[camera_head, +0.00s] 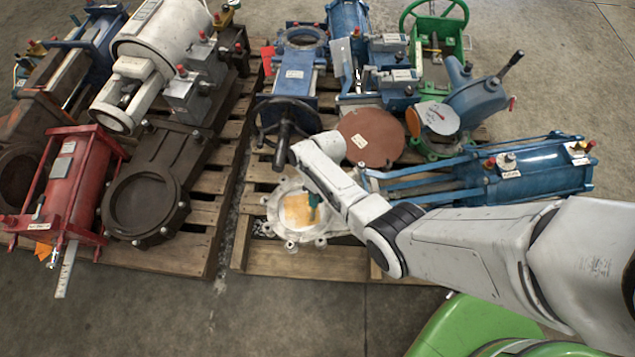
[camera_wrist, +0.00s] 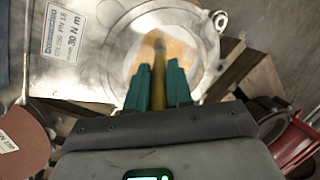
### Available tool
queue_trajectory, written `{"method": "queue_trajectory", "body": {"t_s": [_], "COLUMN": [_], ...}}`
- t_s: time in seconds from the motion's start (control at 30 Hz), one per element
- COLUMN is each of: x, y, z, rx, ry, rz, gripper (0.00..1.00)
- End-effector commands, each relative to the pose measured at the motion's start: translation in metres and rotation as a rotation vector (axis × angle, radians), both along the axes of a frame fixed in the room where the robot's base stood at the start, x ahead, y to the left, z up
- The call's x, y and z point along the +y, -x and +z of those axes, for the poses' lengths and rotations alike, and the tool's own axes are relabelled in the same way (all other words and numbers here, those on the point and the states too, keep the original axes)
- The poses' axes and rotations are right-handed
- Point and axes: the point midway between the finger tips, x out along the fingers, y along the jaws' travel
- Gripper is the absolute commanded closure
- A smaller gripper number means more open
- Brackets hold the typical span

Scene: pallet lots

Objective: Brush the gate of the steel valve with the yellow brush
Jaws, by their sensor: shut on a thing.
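The steel valve is a pale silver ring casting with bolt lugs (camera_head: 291,234) at the front of the right-hand pallet. Its round opening shows an orange-yellow gate face (camera_head: 297,207). In the wrist view the valve's silver body (camera_wrist: 100,62) carries a white label, and the orange gate (camera_wrist: 178,50) lies inside the ring. My gripper's teal fingers (camera_wrist: 158,78) are shut on the yellow brush (camera_wrist: 157,62), which points at the gate. I cannot tell whether its tip touches. In the head view my gripper (camera_head: 314,204) is over the gate's right side; the brush is not clearly visible there.
A black handwheel (camera_head: 284,118) and a brown disc (camera_head: 371,137) stand just behind the valve. Blue cylinder valves (camera_head: 540,170) lie to the right, beyond my arm. A dark ring valve (camera_head: 145,205) and a red one (camera_head: 75,185) sit on the left pallet.

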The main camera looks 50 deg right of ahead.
Motion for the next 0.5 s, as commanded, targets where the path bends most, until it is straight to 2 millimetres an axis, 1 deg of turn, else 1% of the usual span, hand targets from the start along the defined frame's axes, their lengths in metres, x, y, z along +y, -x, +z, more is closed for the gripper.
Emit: {"method": "queue_trajectory", "body": {"t_s": [0.33, 0.5], "x": [-0.016, -0.014], "y": [0.01, 0.008], "z": [0.002, 0.001], "rx": [0.003, 0.002], "ry": [-0.001, 0.0], "rz": [-0.001, 0.002], "gripper": [1.0, 1.0]}}
